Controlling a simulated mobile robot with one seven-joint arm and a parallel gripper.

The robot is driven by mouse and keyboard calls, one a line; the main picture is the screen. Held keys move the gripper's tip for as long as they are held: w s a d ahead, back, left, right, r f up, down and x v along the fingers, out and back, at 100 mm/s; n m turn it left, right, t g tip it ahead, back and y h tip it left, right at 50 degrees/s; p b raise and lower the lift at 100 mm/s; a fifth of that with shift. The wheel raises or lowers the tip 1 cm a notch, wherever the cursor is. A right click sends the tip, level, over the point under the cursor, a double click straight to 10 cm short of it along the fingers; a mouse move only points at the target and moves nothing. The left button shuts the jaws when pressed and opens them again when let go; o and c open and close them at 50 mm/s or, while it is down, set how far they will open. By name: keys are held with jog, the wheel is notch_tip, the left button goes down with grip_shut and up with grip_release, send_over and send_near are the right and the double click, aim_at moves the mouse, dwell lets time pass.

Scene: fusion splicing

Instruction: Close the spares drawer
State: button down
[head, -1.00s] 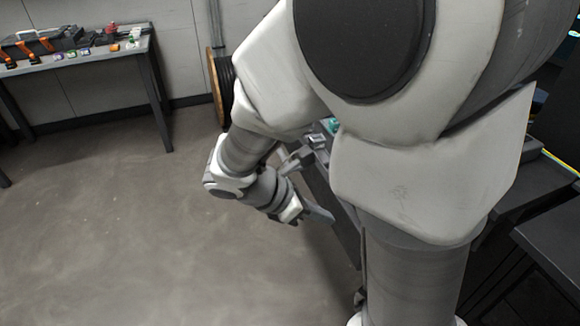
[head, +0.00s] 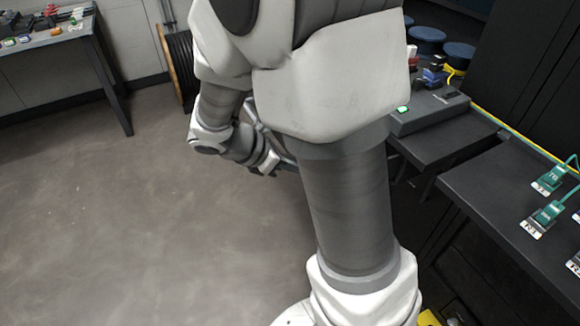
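My gripper (head: 284,163) shows only partly in the head view, left of my thick arm link and above the grey floor. Its far end goes behind my own arm, so I cannot tell whether it is open or shut or whether it touches anything. I cannot make out the spares drawer. The area beside the gripper is hidden by my arm.
A dark bench (head: 452,141) at the right carries a grey device (head: 431,113). A nearer dark table (head: 480,190) holds labelled green connectors (head: 545,213). A side table (head: 105,72) and cable reel (head: 180,62) stand at the back left. The left floor is clear.

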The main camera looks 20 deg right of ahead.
jog(key=d, duration=0.5)
jog(key=d+p, duration=0.1)
jog(key=d, duration=1)
jog(key=shift+w, duration=0.25)
jog(key=shift+d, duration=0.35)
jog(key=shift+d+r, duration=0.1)
jog(key=shift+r, duration=0.05)
